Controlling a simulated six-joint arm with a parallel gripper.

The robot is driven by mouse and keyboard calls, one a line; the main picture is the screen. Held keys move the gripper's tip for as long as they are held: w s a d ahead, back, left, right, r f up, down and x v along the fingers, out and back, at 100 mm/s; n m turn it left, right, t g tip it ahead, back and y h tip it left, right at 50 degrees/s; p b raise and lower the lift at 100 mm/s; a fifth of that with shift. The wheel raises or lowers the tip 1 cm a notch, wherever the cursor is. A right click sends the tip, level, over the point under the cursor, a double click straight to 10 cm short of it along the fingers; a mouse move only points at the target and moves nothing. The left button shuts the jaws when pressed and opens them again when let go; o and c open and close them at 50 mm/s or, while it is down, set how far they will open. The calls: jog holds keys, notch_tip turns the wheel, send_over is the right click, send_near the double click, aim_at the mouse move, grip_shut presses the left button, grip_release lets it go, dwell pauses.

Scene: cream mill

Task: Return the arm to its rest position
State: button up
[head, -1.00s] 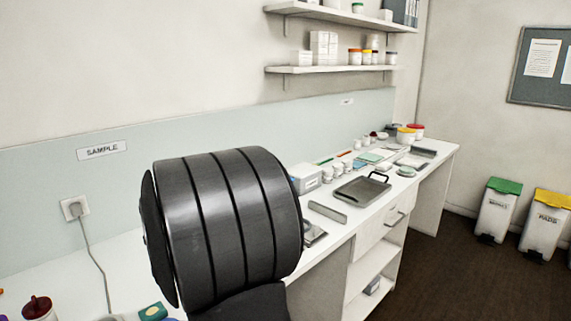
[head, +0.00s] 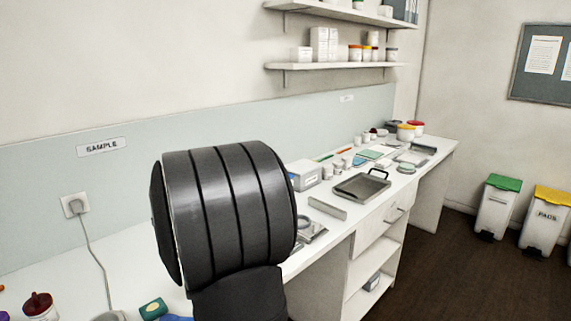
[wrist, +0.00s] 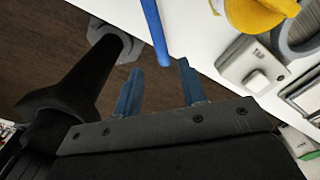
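My gripper (wrist: 160,72) shows in the wrist view with its two blue fingers apart. Nothing is between them; dark floor shows through the gap. The gripper points toward the bench edge, and its height above the bench is hard to tell. In the head view a thick dark ribbed link of my arm stands in the foreground and hides part of the bench; the gripper itself does not show there.
The white bench (head: 120,258) runs along the wall. A blue rod (wrist: 154,30), a yellow object (wrist: 258,12) and a grey-white device (wrist: 252,64) lie near the gripper. A grey tray (head: 362,187) sits farther along. Floor (head: 425,270) is clear at right.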

jog(key=d+r, duration=0.5)
jog(key=d, duration=0.3)
jog(key=w+a+f+n+t+h, duration=0.1)
jog(key=w+a+h, duration=0.1)
jog(key=a, duration=0.6)
jog(key=w+a+n+t+h, duration=0.1)
jog(key=w+a+n+h, duration=0.1)
jog(key=a, duration=0.6)
jog(key=shift+w+a+f+t, duration=0.2)
jog(key=shift+a+f+t, duration=0.1)
jog(key=shift+f, duration=0.05)
jog(key=o, duration=1.4)
jog(key=shift+c, duration=0.2)
jog(key=s+a+r+n+g+y, duration=0.1)
jog(key=s+a+r+n+y, duration=0.1)
jog(key=s+a+r+n, duration=0.75)
jog(key=s+a+r+n+g+y, duration=0.15)
jog(key=s+r+n, duration=0.4)
jog(key=n, duration=0.85)
jog(key=shift+n+y, duration=0.25)
jog(key=f, duration=0.7)
jog(key=s+f, duration=0.1)
jog(key=f, duration=0.2)
jog(key=shift+d+f, duration=0.3)
jog(key=shift+f, duration=0.05)
